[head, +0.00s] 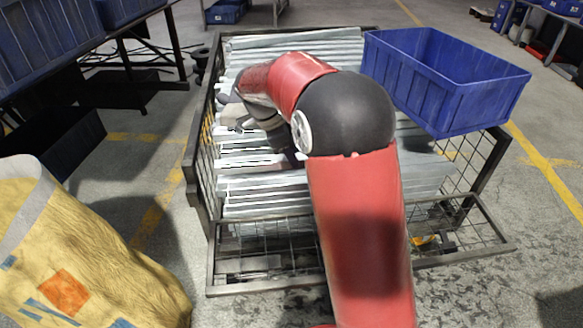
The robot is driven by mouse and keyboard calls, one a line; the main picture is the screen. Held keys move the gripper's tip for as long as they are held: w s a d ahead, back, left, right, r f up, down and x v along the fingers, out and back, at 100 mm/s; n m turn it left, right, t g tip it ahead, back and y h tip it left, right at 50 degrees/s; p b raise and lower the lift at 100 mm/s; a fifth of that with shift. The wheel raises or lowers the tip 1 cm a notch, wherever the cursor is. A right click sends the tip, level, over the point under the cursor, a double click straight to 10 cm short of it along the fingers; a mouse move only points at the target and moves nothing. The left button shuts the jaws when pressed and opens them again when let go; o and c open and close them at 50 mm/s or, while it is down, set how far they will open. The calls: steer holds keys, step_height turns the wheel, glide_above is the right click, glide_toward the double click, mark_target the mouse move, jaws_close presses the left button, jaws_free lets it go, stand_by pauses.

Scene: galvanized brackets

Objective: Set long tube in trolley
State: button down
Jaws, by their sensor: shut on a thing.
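The trolley (201,150) is a dark metal frame with wire mesh sides, standing in the middle of the head view. Long galvanized tubes (262,187) lie across it in a grey, layered stack. My gripper (284,146) is low over the stack, behind my bent red arm, and only partly shows. It is shut on a long tube, but its fingertips and the held tube are largely hidden, so I cannot tell which piece it is or whether it touches the stack.
A blue plastic crate (445,100) sits at the trolley's right side. A yellow sack (85,250) stands at the front left. Shelving with blue bins (45,40) is at the left. Floor on the right, with yellow lines (545,165), is mostly clear.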

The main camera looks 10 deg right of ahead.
mark_target(291, 166)
steer(key=shift+f+b, duration=0.35)
steer(key=shift+f, duration=1.7)
steer(key=shift+f, duration=0.1)
steer(key=c, duration=1.1)
jaws_free()
